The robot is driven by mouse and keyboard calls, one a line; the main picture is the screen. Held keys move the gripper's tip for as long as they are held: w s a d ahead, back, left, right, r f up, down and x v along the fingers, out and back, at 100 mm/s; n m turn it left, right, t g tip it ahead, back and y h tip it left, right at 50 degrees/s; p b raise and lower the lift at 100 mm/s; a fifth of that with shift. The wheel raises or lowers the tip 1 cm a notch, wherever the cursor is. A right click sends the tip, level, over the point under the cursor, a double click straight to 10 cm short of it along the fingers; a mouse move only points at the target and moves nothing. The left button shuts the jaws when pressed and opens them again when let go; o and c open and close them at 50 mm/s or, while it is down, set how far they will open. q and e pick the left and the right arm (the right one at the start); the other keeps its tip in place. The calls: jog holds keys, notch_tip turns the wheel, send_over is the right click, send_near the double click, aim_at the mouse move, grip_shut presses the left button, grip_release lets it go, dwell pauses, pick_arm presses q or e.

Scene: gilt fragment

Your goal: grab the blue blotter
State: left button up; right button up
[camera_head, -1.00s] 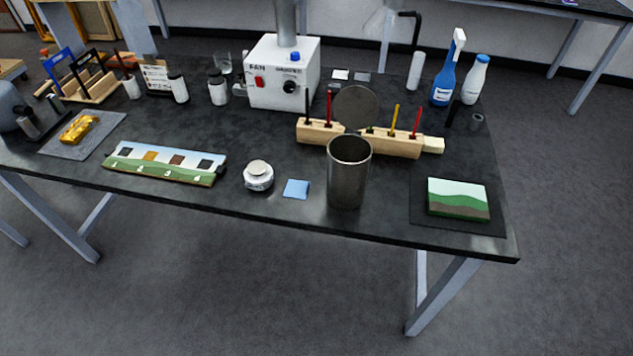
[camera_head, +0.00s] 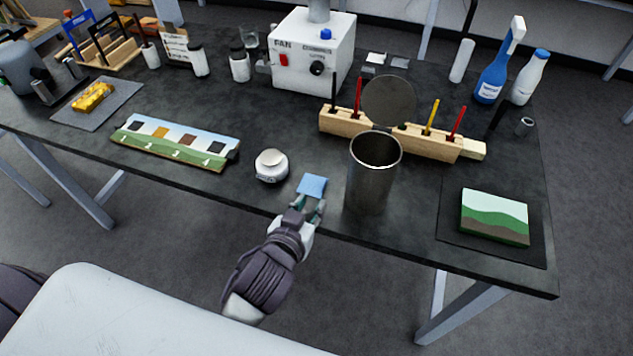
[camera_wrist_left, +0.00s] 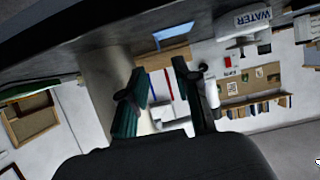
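The blue blotter (camera_head: 313,184) is a small light-blue square lying on the dark table near its front edge, between a white jar and a metal cup. It also shows beyond the fingers in the left wrist view (camera_wrist_left: 173,32). My left gripper (camera_head: 308,206) is at the table's front edge, just on the near side of the blotter. Its two fingers are apart with nothing between them, as the left wrist view (camera_wrist_left: 158,85) shows. I cannot tell whether a fingertip touches the blotter. My right gripper is not in view.
The tall metal cup (camera_head: 372,175) stands close on the right and the white jar (camera_head: 271,166) close on the left. A wooden tool block (camera_head: 400,138) lies behind. A numbered panel (camera_head: 175,146) is farther left; a landscape block (camera_head: 495,217) is at the right.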

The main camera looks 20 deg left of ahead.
aim_at(324, 184)
pick_arm(q)
jog(key=p+x, duration=0.1)
jog(key=x, duration=0.8)
jog(key=shift+w+d+f, duration=0.1)
jog(key=shift+w, duration=0.25)
jog(key=shift+s, duration=0.1)
grip_shut()
